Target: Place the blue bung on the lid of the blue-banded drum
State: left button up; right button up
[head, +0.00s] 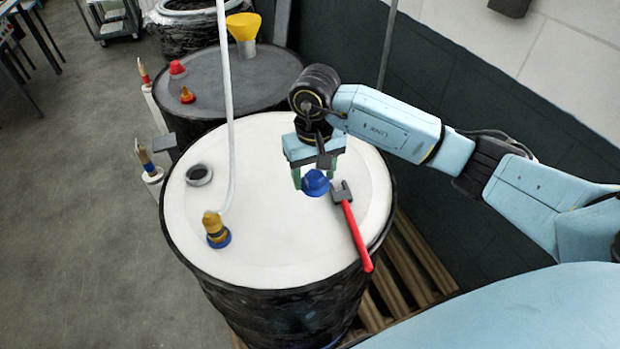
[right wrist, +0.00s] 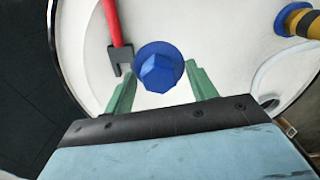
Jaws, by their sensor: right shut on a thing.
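The blue bung (head: 315,183) has a faceted top and a round flange. My right gripper (head: 320,183) points down over the front drum's white lid (head: 270,240) and is shut on the bung. In the right wrist view the bung (right wrist: 158,68) sits between the green fingers (right wrist: 160,92). I cannot tell whether it touches the lid. The front drum (head: 280,310) has dark, wrapped sides; a blue patch shows low at its front, and no full band is visible. My left gripper is not in view.
A red-handled hammer (head: 355,232) lies on the white lid, its head close beside the bung. A yellow, blue-ringed hose fitting (head: 216,230) and a dark ring (head: 198,174) are at the lid's left. A grey-lidded drum (head: 215,88) stands behind. The lid's middle is clear.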

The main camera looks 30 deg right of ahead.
notch_tip(320, 180, down, 2)
jog(key=shift+f+p, duration=0.5)
jog(key=shift+f, duration=1.5)
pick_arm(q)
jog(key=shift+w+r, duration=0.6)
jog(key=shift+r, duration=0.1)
pick_arm(e)
jog(key=shift+f, duration=0.1)
jog(key=o, duration=1)
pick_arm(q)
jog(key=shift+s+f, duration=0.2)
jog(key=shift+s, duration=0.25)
